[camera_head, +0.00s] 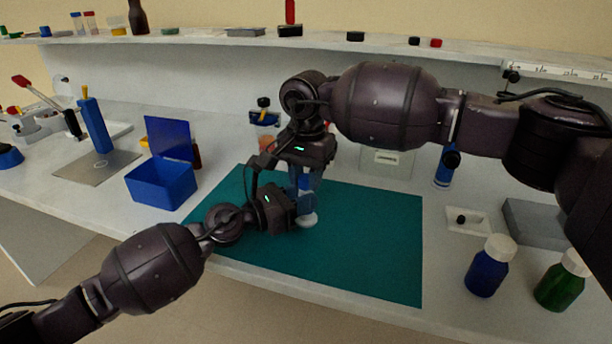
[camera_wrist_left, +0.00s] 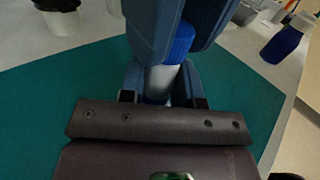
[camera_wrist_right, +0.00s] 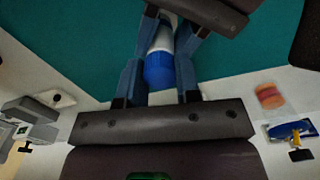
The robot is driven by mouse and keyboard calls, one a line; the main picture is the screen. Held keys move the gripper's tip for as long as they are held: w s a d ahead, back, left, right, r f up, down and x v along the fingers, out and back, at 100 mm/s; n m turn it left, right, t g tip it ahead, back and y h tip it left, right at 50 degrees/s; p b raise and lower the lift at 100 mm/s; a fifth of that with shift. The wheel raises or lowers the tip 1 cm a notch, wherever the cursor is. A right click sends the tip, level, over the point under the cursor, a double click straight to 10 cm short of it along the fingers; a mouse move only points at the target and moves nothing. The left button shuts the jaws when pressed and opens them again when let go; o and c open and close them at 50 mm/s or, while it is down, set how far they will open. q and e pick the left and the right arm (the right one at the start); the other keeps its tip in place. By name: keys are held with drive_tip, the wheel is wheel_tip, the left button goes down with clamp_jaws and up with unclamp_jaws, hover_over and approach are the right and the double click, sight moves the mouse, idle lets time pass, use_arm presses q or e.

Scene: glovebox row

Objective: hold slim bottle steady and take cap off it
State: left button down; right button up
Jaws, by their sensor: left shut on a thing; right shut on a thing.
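The slim bottle has a white body (camera_wrist_left: 163,82) and a blue cap (camera_wrist_left: 179,45); it stands upright over the teal mat (camera_head: 380,235). In the head view its white foot (camera_head: 308,220) shows below my grippers. My left gripper (camera_head: 296,205) is low, shut on the body from the left. My right gripper (camera_head: 306,180) comes from above and is shut on the cap; its fingers flank the cap (camera_wrist_right: 158,70) in the right wrist view. The cap appears in line with the body. The fingers partly hide the joint between them, so I cannot tell whether it is loosened.
A blue open-lidded box (camera_head: 162,186) stands left of the mat. A blue bottle (camera_head: 488,268) and a green bottle (camera_head: 560,282), both white-capped, stand at the front right. A grey block (camera_head: 535,222) lies behind them. A shelf (camera_head: 200,42) runs along the back. The mat's right part is clear.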

sight(306, 177)
drive_tip(key=shift+r, duration=0.45)
drive_tip(key=shift+r, duration=0.65)
drive_tip(key=shift+r, duration=2.05)
use_arm(q)
drive_tip(key=c, duration=0.8)
unclamp_jaws()
drive_tip(key=shift+o, duration=0.2)
